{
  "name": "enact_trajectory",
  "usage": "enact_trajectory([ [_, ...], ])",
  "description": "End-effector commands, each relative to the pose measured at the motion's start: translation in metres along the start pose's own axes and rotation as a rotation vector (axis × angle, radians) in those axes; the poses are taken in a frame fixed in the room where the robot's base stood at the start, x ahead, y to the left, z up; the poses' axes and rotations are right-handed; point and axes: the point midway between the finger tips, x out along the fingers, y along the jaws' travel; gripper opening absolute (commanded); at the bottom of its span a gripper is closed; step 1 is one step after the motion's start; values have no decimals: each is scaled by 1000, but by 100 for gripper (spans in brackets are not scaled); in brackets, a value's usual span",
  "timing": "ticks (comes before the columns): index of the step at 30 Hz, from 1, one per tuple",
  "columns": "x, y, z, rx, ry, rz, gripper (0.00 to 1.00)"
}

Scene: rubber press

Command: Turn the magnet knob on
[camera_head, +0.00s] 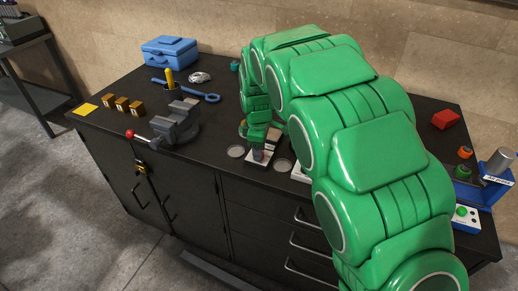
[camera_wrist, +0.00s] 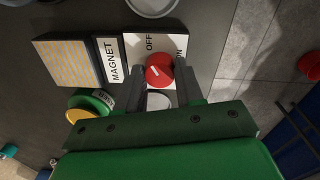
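The red magnet knob (camera_wrist: 160,70) with a white pointer mark sits on a white plate (camera_wrist: 133,44) marked OFF and ON in the wrist view. A MAGNET label (camera_wrist: 113,61) is beside it. My gripper (camera_wrist: 161,72) has one finger on each side of the knob, very close to it. I cannot tell whether the fingers touch it. The pointer mark is small and slanted, nearer the OFF side. In the head view my gripper (camera_head: 258,153) is low over the small control box (camera_head: 257,165); the knob is hidden there.
A vise (camera_head: 177,122) with a red-tipped handle stands to the left on the dark workbench. A blue toolbox (camera_head: 170,51) is at the back. Round dishes (camera_head: 236,152) lie near the box. A red block (camera_head: 445,119) and a blue machine (camera_head: 482,185) are at the right.

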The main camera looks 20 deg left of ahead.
Motion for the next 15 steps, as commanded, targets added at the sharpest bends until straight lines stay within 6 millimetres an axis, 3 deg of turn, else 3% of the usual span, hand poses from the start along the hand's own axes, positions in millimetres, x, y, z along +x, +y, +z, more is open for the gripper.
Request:
enact_trajectory([
  [1, 0, 0, 0, 0, 0, 1, 24],
  [5, 0, 0, 0, 0, 0, 1, 6],
  [15, 0, 0, 0, 57, -4, 1, 6],
])
